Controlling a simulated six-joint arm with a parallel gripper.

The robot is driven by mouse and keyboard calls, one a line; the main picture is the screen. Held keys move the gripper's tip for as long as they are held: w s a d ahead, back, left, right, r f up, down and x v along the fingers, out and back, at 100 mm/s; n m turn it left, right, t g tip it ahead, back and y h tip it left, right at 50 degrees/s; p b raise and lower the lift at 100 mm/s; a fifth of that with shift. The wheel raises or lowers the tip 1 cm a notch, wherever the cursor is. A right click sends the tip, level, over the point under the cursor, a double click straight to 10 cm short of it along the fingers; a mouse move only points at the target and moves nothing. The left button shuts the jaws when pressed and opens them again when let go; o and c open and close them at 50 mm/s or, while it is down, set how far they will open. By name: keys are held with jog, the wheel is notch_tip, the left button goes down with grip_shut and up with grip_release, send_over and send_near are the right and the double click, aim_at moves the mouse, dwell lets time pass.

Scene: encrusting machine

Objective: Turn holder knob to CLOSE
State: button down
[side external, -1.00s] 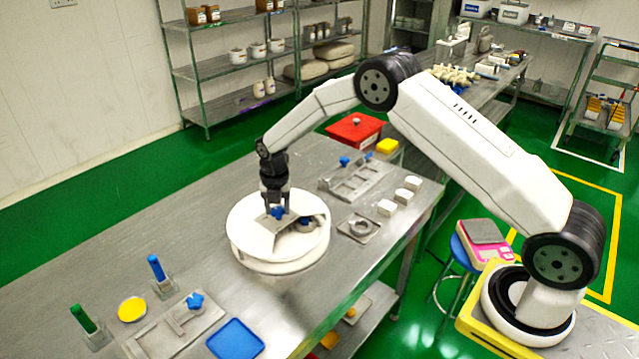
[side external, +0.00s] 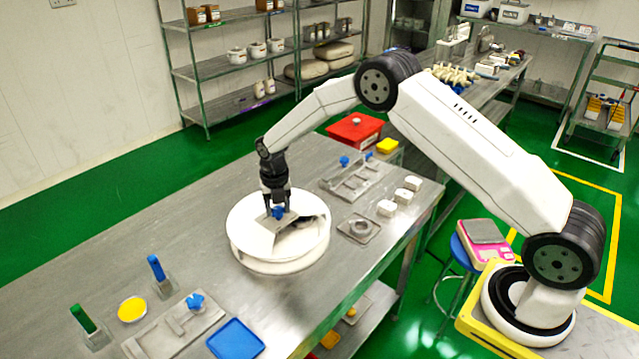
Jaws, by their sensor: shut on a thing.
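The blue holder knob (side external: 278,212) sits on a metal plate on top of the round white machine (side external: 250,238) in the middle of the table. My gripper (side external: 277,204) points straight down from above, shut on this knob. Its fingers cover part of the knob, and any CLOSE marking is too small to read. A dark opening (side external: 302,237) shows in the machine's top to the right of the plate.
A metal fixture with blue knobs (side external: 352,182), white blocks (side external: 387,208) and a ring plate (side external: 358,228) lie to the right. A blue tray (side external: 235,338), a yellow disc (side external: 131,310) and another blue-knobbed fixture (side external: 185,318) lie at the front left.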

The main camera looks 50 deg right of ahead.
jog(key=shift+n, duration=1.1)
jog(key=shift+r+n, duration=0.1)
jog(key=shift+n, duration=0.3)
jog(key=shift+c, duration=0.7)
grip_release()
notch_tip(320, 180, up, 7)
jog(key=shift+r, duration=0.35)
